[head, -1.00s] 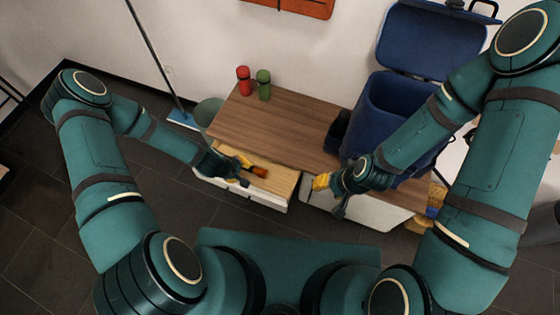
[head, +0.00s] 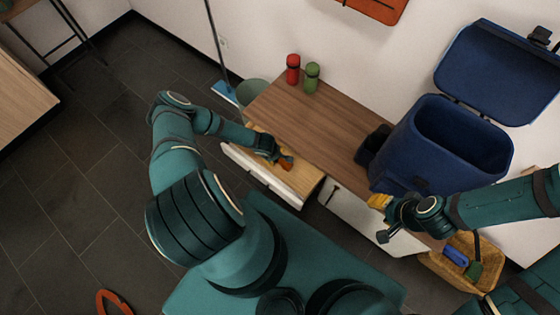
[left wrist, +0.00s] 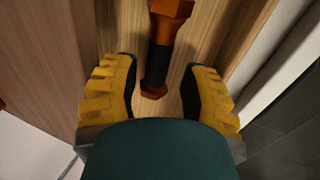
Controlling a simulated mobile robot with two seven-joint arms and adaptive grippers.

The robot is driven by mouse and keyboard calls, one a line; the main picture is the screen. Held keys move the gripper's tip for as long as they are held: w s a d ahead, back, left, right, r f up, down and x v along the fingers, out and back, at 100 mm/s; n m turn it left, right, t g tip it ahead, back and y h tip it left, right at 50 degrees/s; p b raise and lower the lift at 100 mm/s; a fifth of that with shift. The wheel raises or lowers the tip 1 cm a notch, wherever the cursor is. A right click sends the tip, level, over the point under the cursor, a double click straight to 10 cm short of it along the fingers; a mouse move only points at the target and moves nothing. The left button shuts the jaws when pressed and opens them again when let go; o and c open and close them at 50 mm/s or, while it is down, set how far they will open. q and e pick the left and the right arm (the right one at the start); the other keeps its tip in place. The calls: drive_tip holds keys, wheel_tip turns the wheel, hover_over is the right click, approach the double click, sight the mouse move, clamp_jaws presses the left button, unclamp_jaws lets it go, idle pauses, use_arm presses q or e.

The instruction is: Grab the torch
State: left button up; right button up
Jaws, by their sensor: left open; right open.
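The torch, orange with a black grip, lies in an open wooden drawer (head: 300,179). Its orange end (head: 287,164) shows in the head view beside my left gripper (head: 277,159), which partly hides the drawer. In the left wrist view the torch (left wrist: 158,62) runs from the top edge down to between the yellow fingers of my left gripper (left wrist: 160,92). Those fingers are open, one on each side of its near end, with gaps between. My right gripper (head: 380,218) is open and empty, in front of the blue bin.
A red bottle (head: 292,70) and a green bottle (head: 312,78) stand on the wooden cabinet top (head: 325,120). A blue bin (head: 410,150) with its lid up stands at the right, above a basket (head: 440,266). Drawer walls flank my left gripper.

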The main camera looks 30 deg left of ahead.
use_arm(q)
drive_tip(key=b+x, duration=0.2)
drive_tip(key=x, duration=0.4)
drive_tip(key=shift+f+b, duration=0.3)
clamp_jaws()
